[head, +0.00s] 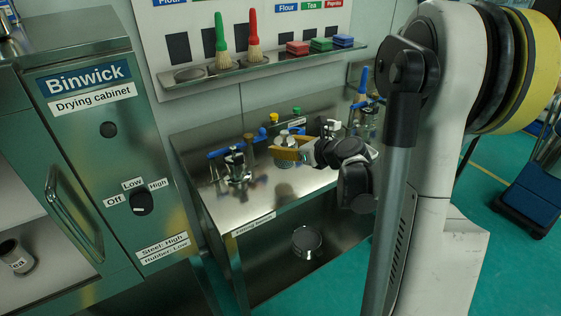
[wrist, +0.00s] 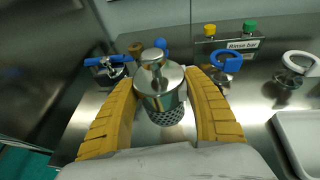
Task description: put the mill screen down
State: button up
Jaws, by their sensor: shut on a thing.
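The mill screen (wrist: 161,85) is a shiny metal cylinder with a round knob on its lid and a perforated lower wall. The yellow fingers of my gripper (wrist: 163,103) are shut around it, one on each side. In the head view my gripper (head: 287,152) reaches in from the right over the steel bench (head: 245,203). The screen looks upright or nearly so. I cannot tell whether its bottom touches the bench top, as the fingers and its own body hide much of that area.
Blue-handled fittings (wrist: 105,68) stand left and right (wrist: 226,66) of the screen. Yellow (wrist: 210,31) and green (wrist: 249,26) knobs and a small sign are behind. A pale tray (wrist: 300,140) lies at right. The drying cabinet (head: 103,125) borders the bench at left. The bench's front left is clear.

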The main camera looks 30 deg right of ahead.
jog(key=w+f, duration=0.1)
jog(key=w+a, duration=0.1)
jog(key=shift+w+f+b, duration=0.35)
jog(key=shift+f, duration=0.05)
jog(key=shift+f+b, duration=1.05)
jog(key=shift+f, duration=0.85)
jog(key=shift+f, duration=0.2)
jog(key=o, duration=1.4)
jog(key=shift+r, duration=0.15)
